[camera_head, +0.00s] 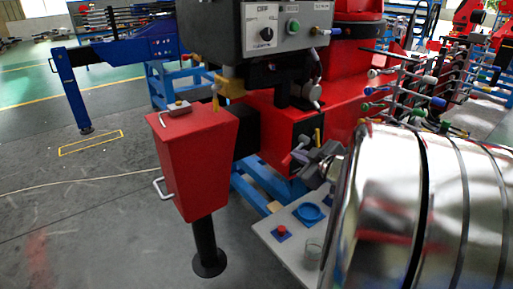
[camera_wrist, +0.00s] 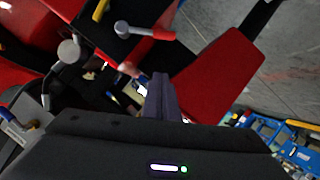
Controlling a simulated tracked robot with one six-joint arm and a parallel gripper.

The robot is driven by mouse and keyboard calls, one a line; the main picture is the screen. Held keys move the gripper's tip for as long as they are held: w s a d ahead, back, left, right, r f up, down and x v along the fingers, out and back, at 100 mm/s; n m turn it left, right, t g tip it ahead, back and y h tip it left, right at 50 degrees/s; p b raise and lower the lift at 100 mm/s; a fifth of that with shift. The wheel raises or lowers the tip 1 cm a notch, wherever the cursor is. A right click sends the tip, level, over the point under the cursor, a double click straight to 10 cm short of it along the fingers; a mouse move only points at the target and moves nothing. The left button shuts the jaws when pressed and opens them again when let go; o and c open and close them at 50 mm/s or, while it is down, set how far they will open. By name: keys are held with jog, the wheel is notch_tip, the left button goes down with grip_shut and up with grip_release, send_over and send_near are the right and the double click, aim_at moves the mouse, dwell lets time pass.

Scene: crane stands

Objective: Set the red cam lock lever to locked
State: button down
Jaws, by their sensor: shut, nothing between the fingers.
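The cam lock lever has a grey round hub and a red grip. In the wrist view the lever (camera_wrist: 145,31) is at the top, on a black plate, with its grip pointing right. In the head view the lever (camera_head: 301,143) is small, on the black plate of the red machine, left of a yellow lever (camera_head: 317,136). My gripper (camera_wrist: 159,78) is shut and empty in the wrist view, its fingertips apart from the lever and below the red grip in the picture. In the head view my gripper (camera_head: 322,160) is just right of and below the lever, partly hidden.
A red outrigger box (camera_head: 195,160) stands left on a black foot. A grey control box (camera_head: 285,28) with a selector knob is above. A pale panel (camera_head: 275,238) with a red button is below. A large shiny banded form fills the lower right and hides what is behind it.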

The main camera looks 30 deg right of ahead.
jog(key=shift+w, duration=0.1)
jog(key=w+d+f, duration=0.4)
jog(key=w+f, duration=0.3)
jog(key=w, duration=0.1)
jog(key=shift+w, duration=0.15)
dwell(0.7)
jog(key=shift+a, duration=0.1)
jog(key=shift+d, duration=0.2)
